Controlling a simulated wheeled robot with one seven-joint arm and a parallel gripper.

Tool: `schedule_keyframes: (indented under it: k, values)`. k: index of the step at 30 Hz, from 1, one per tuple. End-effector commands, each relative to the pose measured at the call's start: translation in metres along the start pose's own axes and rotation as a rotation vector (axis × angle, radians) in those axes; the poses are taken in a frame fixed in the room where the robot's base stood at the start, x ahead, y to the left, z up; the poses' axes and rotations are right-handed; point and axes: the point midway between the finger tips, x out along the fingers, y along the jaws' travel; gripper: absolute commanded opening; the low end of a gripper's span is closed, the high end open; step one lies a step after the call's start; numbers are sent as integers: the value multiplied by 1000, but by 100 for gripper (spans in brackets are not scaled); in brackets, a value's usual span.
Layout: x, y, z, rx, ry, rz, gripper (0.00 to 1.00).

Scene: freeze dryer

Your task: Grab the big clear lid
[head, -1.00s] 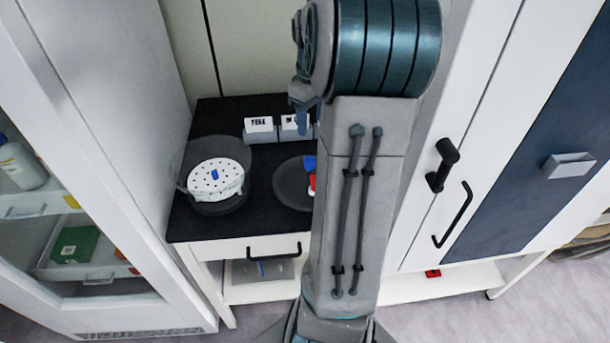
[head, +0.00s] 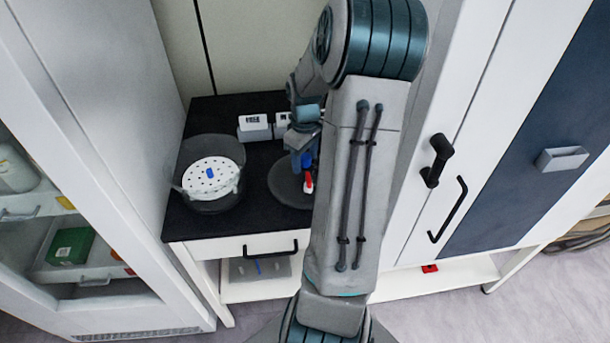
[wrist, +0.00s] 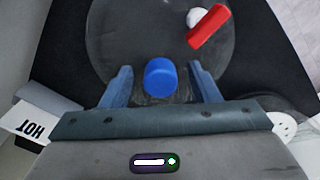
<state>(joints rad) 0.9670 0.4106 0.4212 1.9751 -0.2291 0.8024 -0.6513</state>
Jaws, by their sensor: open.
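The big clear lid (head: 284,183) is a round, see-through dark disc lying on the black worktop. It has a blue knob and a red-and-white side piece (wrist: 207,27). The arm hides its right part in the head view. In the wrist view the lid (wrist: 115,40) fills the upper middle, and its blue knob (wrist: 160,78) shows between my fingers. My gripper (wrist: 160,72) is open, with one finger on each side of the knob and visible gaps. The gripper also shows over the lid in the head view (head: 302,158), partly hidden by my arm.
A clear bowl (head: 215,207) with a white perforated plate (head: 211,184) stands left of the lid. Small labelled blocks (head: 254,128) stand behind; one reads HOT (wrist: 38,128) in the wrist view. A white glass-fronted cabinet is left; tall cabinet doors with black handles (head: 437,160) are right.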

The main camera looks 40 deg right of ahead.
Motion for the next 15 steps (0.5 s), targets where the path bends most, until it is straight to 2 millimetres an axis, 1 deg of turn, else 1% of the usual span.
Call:
schedule_keyframes:
  k: [2,8,11,12,14,15]
  values:
    - [4,0,0,0,0,0,55]
    - [4,0,0,0,1,1,55]
    - [4,0,0,-1,1,1,30]
    - [4,0,0,0,1,1,19]
    - [4,0,0,0,1,1,2]
    - [4,0,0,0,1,1,0]
